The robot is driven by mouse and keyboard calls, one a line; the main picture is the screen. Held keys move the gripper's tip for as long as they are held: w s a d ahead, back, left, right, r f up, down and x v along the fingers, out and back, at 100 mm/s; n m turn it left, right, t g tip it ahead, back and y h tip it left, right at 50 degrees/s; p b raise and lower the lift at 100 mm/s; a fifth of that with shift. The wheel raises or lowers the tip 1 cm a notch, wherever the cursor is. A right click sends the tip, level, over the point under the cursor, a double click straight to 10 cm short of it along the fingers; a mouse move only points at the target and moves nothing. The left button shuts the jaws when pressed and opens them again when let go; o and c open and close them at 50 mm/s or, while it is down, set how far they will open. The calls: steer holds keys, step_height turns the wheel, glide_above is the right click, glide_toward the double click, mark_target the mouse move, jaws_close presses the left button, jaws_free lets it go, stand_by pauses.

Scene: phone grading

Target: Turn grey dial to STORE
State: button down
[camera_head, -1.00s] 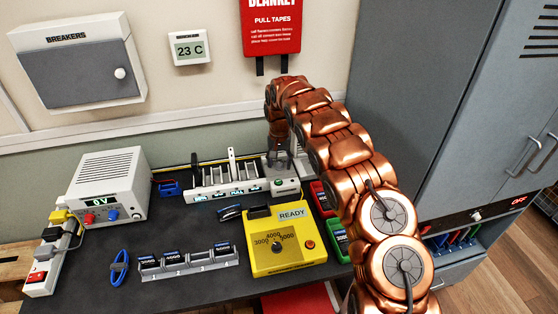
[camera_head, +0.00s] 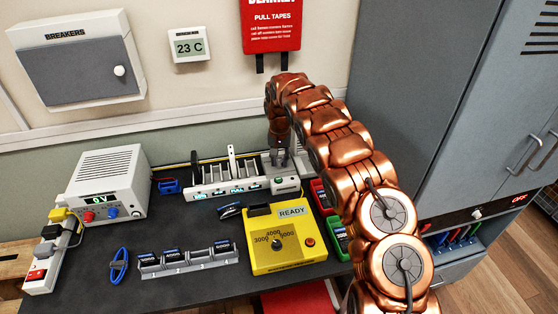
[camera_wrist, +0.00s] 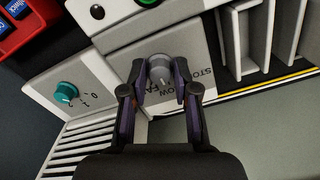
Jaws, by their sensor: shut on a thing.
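The grey dial (camera_wrist: 159,68) sits on a pale panel in the wrist view. Printed words surround it, partly hidden: one starts with STO at its right, and below are one ending in OW and one starting with FA. My gripper (camera_wrist: 160,88) is shut on the grey dial, one finger on each side. A pale mark shows on the dial's lower part; I cannot tell exactly which word it points at. In the head view my gripper (camera_head: 282,160) is at the back of the bench, and the dial is hidden there.
A teal dial (camera_wrist: 66,92) marked with numbers is left of the grey one. A white slotted rack (camera_head: 225,188) stands beside my gripper. The yellow READY tester (camera_head: 283,242), red bin (camera_head: 321,197) and green bin (camera_head: 338,235) are in front. The dark bench (camera_head: 105,240) has clear patches at left.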

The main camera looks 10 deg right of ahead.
steer(key=shift+f, duration=0.15)
steer(key=shift+n+b, duration=0.8)
steer(key=shift+b, duration=0.2)
steer(key=shift+n+b, duration=1.2)
steer(key=shift+b, duration=0.05)
steer(key=shift+n+b, duration=1.65)
steer(key=shift+n, duration=0.65)
steer(key=shift+r, duration=0.2)
steer(key=c, duration=0.9)
jaws_free()
steer(key=shift+o, duration=0.2)
